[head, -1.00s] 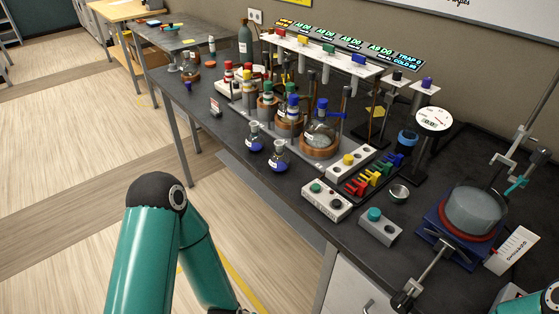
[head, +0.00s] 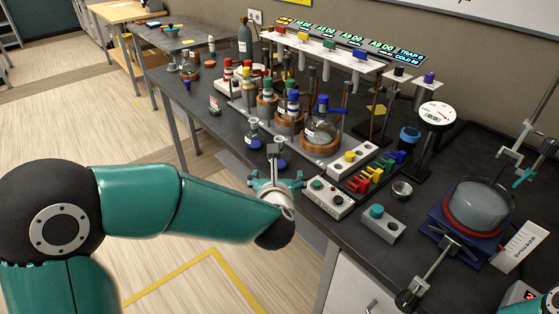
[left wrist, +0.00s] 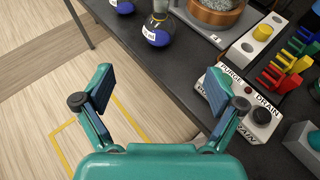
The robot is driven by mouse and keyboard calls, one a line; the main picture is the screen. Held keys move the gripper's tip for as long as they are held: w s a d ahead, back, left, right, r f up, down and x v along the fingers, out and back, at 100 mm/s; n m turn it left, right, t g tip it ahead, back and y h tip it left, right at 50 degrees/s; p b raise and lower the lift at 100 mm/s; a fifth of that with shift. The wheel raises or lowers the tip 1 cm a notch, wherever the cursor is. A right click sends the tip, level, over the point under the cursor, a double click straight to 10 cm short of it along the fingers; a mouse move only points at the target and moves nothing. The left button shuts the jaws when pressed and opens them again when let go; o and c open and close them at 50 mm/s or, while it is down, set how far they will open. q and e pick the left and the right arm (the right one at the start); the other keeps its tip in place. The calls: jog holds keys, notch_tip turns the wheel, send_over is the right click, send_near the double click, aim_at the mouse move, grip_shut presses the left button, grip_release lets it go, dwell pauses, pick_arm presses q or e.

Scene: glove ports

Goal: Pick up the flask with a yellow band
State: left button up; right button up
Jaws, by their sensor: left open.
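My left gripper (head: 276,180) is at the bench's front edge, open and empty. In the left wrist view its two fingers (left wrist: 158,82) are spread wide, with floor and bench edge between them. In the head view the farther small flask (head: 254,138) is clear; the nearer one (head: 282,163) is partly hidden by my gripper.
A larger blue-stoppered flask (head: 321,130) sits in a brown ring behind. A control box with buttons (head: 328,197) stands right of the gripper, near the bench edge. Coloured clips (head: 374,174) and a small metal bowl (head: 402,190) lie farther right. A tall rack stands at the back.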

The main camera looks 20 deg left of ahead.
aim_at(280, 161)
pick_arm(q)
jog(key=p+x, duration=0.2)
jog(key=x, duration=0.9)
jog(key=shift+w+d+f, duration=0.1)
jog(key=shift+w+f, duration=0.15)
jog(key=shift+f, duration=0.05)
jog(key=shift+s+f+p+x, duration=0.15)
jog(key=shift+p+x, duration=0.5)
jog(key=shift+x, duration=0.65)
jog(key=shift+s+f+p+x, duration=0.1)
jog(key=shift+f+p+x, duration=0.15)
jog(key=shift+p+x, duration=0.7)
jog(key=shift+w+f+b, duration=0.1)
jog(key=shift+w+b, duration=0.2)
jog(key=shift+b, duration=0.1)
jog(key=c, duration=1.3)
jog(key=shift+o, duration=0.2)
jog(key=shift+r, duration=0.55)
notch_tip(280, 161, up, 22)
jog(key=p, duration=0.4)
